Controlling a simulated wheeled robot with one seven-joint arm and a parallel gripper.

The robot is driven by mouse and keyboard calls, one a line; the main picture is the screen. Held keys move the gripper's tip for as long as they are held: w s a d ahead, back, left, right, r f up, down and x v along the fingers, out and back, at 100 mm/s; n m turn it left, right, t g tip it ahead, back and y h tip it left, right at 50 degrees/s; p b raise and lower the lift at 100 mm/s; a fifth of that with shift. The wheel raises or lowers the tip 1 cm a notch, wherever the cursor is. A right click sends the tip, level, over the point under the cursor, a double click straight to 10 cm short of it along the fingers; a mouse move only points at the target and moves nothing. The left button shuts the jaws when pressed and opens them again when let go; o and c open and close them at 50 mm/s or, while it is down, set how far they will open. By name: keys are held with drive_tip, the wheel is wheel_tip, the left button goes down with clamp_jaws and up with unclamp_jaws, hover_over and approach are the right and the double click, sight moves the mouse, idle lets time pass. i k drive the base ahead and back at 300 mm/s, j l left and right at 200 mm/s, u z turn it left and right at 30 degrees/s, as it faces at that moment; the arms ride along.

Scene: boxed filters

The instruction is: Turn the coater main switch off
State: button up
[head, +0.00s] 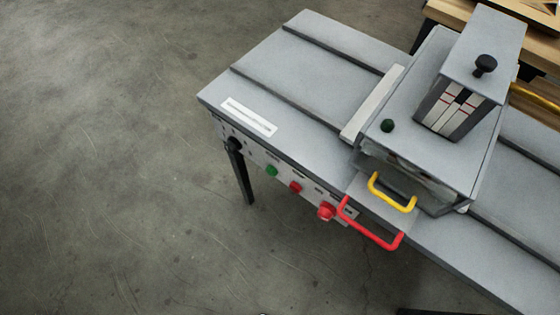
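The coater (320,60) is a grey bench-like machine on dark legs. Its front control panel (255,157) faces the lower left of the head view. A black round knob (234,144) sits at the panel's left end and looks like the main switch; its pointer position is too small to read. To its right are a green button (271,170), a red button (295,187) and a larger red mushroom button (326,211). The panel labels are not legible. My gripper is not in view.
A red handle (372,235) and a yellow handle (392,199) stick out at the front by the grey coating head (430,150). A wooden table (455,14) stands behind at the upper right. The concrete floor (110,200) left and in front is clear.

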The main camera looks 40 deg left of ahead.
sight(327, 211)
drive_tip(key=u, duration=0.7)
drive_tip(key=k+j+u, duration=0.45)
drive_tip(key=k, duration=0.15)
